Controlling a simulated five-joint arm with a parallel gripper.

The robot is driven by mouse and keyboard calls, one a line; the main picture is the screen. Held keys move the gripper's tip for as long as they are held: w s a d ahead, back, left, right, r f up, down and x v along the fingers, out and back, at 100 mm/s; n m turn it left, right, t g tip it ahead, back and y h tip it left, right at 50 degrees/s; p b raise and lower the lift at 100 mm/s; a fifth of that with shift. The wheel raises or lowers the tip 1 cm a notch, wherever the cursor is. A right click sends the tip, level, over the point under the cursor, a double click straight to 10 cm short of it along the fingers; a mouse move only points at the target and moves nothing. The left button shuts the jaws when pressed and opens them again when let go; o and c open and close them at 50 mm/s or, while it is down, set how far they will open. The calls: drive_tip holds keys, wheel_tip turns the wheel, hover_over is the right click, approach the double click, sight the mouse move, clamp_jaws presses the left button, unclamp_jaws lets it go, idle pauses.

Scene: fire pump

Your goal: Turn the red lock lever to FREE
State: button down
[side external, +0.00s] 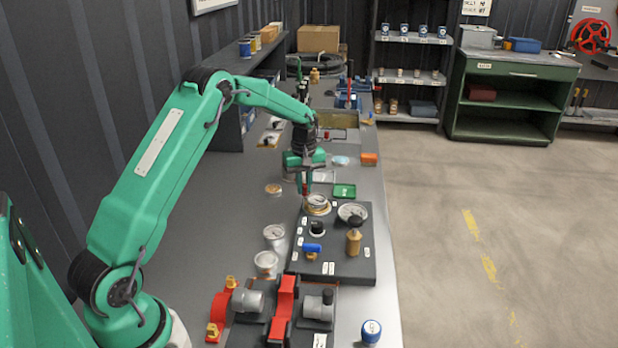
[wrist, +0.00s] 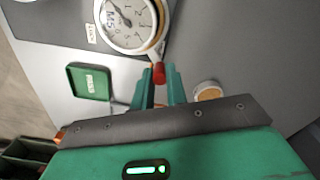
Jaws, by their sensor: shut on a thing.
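The red lock lever (wrist: 158,73) shows in the wrist view as a short red tip at the rim of a round white dial (wrist: 126,20). My gripper (wrist: 159,82) has its two green fingers closed on either side of that red tip. In the side external view my gripper (side external: 304,188) points down at the far left corner of the dark panel, beside the brass-rimmed dial (side external: 317,202). A little red shows between the fingers there. The fingers hide most of the lever. I cannot read a FREE mark in either view.
A green tray (wrist: 90,82) and a round tan-topped lid (wrist: 208,92) lie near my gripper.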

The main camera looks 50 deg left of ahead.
drive_tip(key=shift+s+n, duration=0.2)
drive_tip(key=shift+n, duration=0.1)
drive_tip(key=c, duration=1.4)
unclamp_jaws()
drive_tip(key=shift+r, duration=0.15)
wheel_tip(320, 180, up, 7)
drive_tip(key=shift+r, duration=0.3)
